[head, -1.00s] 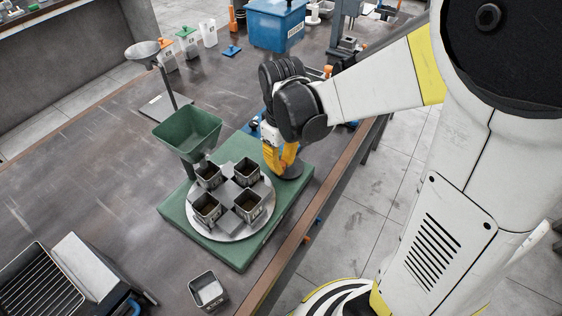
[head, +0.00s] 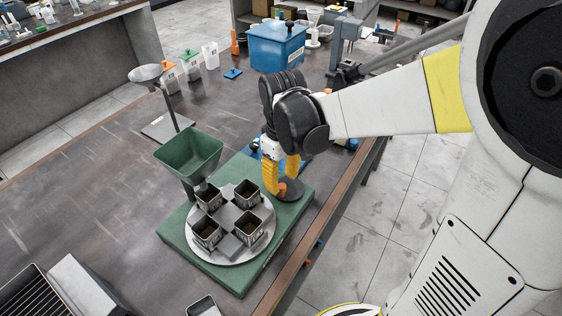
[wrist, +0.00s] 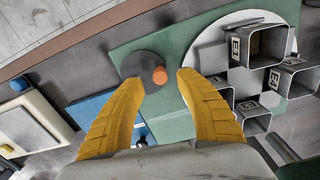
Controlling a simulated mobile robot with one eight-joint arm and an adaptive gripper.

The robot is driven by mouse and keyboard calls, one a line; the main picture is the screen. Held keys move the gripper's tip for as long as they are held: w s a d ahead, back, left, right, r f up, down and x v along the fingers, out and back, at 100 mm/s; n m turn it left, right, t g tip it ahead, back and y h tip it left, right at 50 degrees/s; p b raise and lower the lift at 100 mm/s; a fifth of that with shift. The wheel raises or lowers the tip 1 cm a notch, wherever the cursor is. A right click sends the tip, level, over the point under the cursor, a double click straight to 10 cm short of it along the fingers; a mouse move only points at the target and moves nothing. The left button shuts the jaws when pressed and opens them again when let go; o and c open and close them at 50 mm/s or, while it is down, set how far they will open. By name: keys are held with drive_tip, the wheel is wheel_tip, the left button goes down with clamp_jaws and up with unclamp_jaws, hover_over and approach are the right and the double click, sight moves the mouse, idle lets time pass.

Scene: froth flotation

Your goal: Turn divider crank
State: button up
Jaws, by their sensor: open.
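The divider crank is a dark round disc (wrist: 143,66) with an orange knob (wrist: 160,76) on the green base; in the head view the knob (head: 283,188) shows beside my yellow fingers. My gripper (wrist: 161,82) is open, its fingers pointing down with the knob between the fingertip lines in the wrist view, apart from both fingers. I cannot tell how far down the tips reach. The divider's round plate (head: 262,243) carries several square metal cups (head: 207,232), some holding dark material. A green hopper (head: 190,152) stands over the plate's far left edge.
The green base (head: 225,278) lies near the bench edge (head: 325,190). A blue bin (head: 277,45) and bottles (head: 190,63) stand farther back. A loose cup (head: 201,306) and a slotted box (head: 30,298) are in front.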

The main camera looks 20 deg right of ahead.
wheel_tip(320, 180, up, 10)
drive_tip(key=shift+f, duration=0.2)
idle(0.8)
drive_tip(key=s+m+t, duration=0.5)
drive_tip(key=s+t, duration=0.2)
drive_tip(key=s, duration=0.1)
drive_tip(key=shift+s+d+f, duration=0.25)
drive_tip(key=shift+d+f, duration=0.1)
drive_tip(key=shift+f, duration=0.05)
